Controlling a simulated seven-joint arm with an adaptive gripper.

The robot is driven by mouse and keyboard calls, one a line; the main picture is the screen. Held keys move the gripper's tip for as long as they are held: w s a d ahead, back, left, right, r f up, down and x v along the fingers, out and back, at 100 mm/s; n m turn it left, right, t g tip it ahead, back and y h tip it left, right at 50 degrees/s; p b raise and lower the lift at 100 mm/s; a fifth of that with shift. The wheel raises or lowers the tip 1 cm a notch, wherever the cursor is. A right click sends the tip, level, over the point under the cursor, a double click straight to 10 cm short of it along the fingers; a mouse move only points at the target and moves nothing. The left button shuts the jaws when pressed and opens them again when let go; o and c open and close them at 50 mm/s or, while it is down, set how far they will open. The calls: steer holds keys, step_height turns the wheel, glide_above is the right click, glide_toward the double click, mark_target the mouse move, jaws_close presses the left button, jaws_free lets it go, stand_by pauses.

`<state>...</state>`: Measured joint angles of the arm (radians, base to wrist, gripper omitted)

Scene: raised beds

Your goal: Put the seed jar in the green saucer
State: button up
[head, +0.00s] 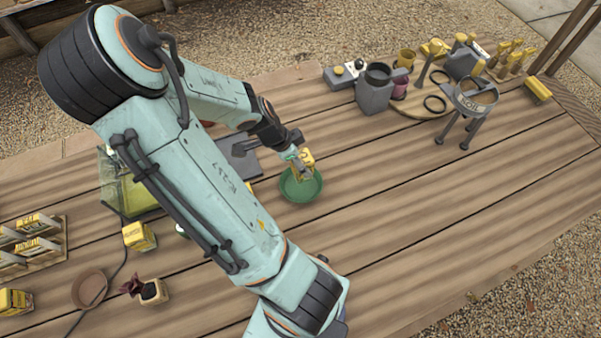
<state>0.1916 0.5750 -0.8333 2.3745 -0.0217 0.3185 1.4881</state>
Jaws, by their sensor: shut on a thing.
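The green saucer (301,191) lies on the wooden deck near the middle of the head view, just below my gripper. My gripper (299,157) points down and is shut on a small yellow and pale thing, which seems to be the seed jar (305,169). The jar shows over the saucer's far part. I cannot tell whether its base touches the saucer or hangs a little above it. The fingers hide part of the jar.
A glass tank (118,193) and a dark grey flat thing (240,160) are left of the saucer, partly behind my arm. A terracotta saucer (89,288) lies lower left. A grey pot (374,92) and a small stand (470,105) are upper right. The deck right of the saucer is clear.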

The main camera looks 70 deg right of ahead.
steer(key=shift+f, duration=2.45)
steer(key=shift+f, duration=0.15)
steer(key=o, duration=1.2)
